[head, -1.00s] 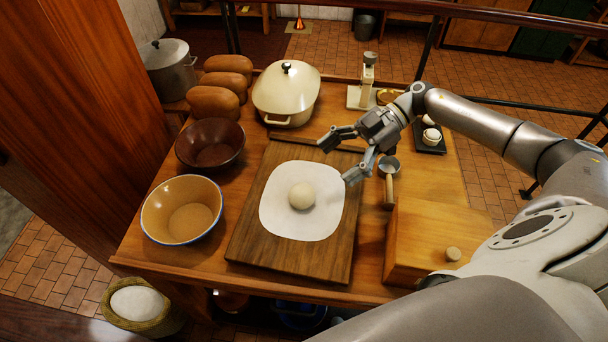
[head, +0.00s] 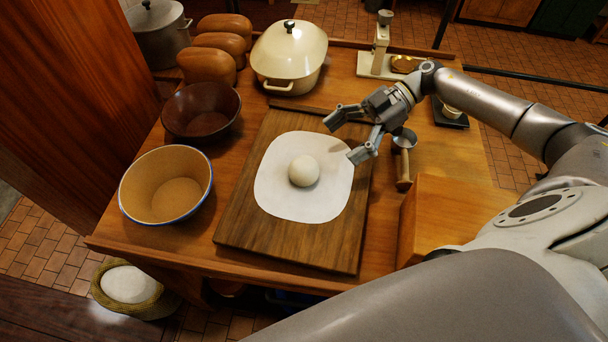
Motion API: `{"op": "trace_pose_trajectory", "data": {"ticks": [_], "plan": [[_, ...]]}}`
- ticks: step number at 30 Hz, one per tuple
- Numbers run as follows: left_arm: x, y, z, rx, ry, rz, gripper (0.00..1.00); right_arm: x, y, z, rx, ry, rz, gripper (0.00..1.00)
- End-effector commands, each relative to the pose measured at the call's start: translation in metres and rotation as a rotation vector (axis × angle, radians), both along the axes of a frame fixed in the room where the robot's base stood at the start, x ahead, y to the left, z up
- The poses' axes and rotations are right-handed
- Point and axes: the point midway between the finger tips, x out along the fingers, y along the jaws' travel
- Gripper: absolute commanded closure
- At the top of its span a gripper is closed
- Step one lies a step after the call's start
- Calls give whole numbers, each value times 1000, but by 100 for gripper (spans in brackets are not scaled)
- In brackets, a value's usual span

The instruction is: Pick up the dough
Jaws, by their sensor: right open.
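The dough (head: 304,171) is a pale round ball. It rests on a white sheet (head: 285,205) that lies on a dark wooden board (head: 290,246) in the middle of the table. My right gripper (head: 341,138) is open and empty, above the board's right side, up and to the right of the dough. Its two fingers point left, and it is apart from the dough. My left gripper is not in view.
Two bowls, a yellow one (head: 165,186) and a brown one (head: 201,112), stand left of the board. A cream lidded pot (head: 289,58) and several loaves (head: 219,41) stand behind. A metal scoop (head: 403,160) and a wooden box (head: 451,216) are at the right.

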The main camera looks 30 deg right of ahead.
Motion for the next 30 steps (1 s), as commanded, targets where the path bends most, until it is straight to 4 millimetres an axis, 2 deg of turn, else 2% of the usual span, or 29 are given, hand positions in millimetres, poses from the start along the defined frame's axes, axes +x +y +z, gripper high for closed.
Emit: {"op": "trace_pose_trajectory", "data": {"ticks": [1, 4, 12, 17, 24, 30], "plan": [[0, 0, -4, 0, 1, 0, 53, 0, 0, -5, 0, 0, 0, 16], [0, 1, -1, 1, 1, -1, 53, 0, 7, -7, 2, 1, 0, 16], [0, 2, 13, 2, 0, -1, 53, 2, 43, -23, 3, 1, 2, 16], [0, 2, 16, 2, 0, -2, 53, 2, 52, -28, 1, 0, 0, 16], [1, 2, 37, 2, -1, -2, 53, -1, 82, -30, 3, 1, 3, 16], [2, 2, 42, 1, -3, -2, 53, 0, 99, -43, 1, 1, 0, 16]]}}
